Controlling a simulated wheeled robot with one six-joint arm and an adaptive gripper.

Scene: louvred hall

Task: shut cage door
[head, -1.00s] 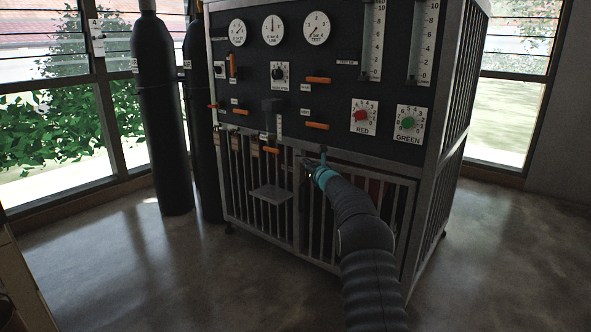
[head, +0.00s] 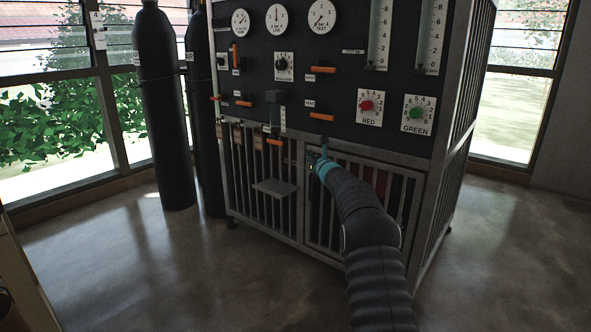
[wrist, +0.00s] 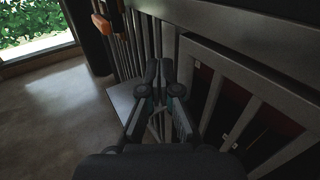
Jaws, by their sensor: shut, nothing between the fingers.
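The cage door (head: 407,200) is a grey barred frame low on the front right of the dark panel cabinet. In the wrist view its top rail (wrist: 240,67) and bars slant down to the right, close beside my gripper. Red and dark shapes show behind the bars. I cannot tell how far the door stands from its frame. My gripper (wrist: 158,68) is shut and empty, its fingertips near the door's left edge and the upright post. In the head view my gripper (head: 314,160) is at the door's upper left corner, partly hidden by my arm. Contact is unclear.
The cabinet (head: 262,96) carries gauges, orange levers and red and green dials above the door. A small shelf (head: 274,187) juts out left of it. Dark cylinders (head: 163,110) stand at the left. The floor in front is open.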

